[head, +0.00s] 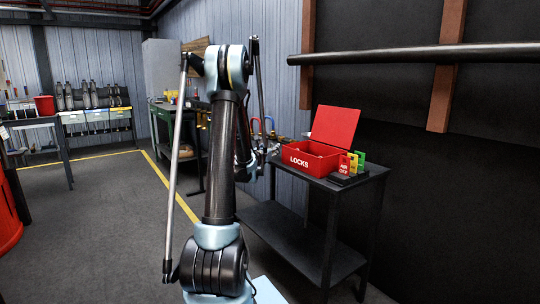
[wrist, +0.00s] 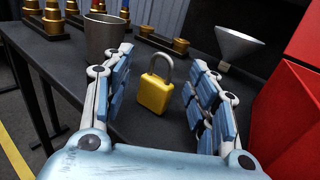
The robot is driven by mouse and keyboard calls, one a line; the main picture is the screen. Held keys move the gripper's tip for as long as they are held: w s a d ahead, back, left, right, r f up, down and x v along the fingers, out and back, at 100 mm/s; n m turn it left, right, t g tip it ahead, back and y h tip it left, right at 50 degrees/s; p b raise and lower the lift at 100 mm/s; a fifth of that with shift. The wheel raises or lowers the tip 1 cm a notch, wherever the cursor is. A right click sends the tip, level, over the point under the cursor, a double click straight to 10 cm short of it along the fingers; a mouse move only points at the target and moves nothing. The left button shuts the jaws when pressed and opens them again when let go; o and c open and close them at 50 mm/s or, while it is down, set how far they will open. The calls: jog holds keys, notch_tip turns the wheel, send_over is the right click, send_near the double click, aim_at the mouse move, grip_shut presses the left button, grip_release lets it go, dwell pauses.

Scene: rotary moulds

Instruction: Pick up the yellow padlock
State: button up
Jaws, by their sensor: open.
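In the wrist view a yellow padlock (wrist: 155,93) with a grey shackle stands upright on the dark tabletop (wrist: 185,132). My gripper (wrist: 160,85) is open, with one blue-padded finger to the left of the padlock and one to the right. The padlock shows between the fingers, with a gap on both sides. I cannot tell how far ahead of the fingertips it stands. In the head view my arm reaches toward the dark table (head: 295,205), and the padlock is not visible there.
A red box (head: 312,158) marked LOCKS, lid raised, stands on the table; its red side (wrist: 290,120) is close to my right finger. A metal cup (wrist: 104,38) stands behind the left finger, a funnel (wrist: 238,47) at the back right. Brass fittings (wrist: 160,40) line the back.

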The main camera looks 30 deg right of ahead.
jog(key=shift+x, duration=1.45)
jog(key=shift+a, duration=0.1)
jog(key=c, duration=1.2)
jog(key=shift+c, duration=0.3)
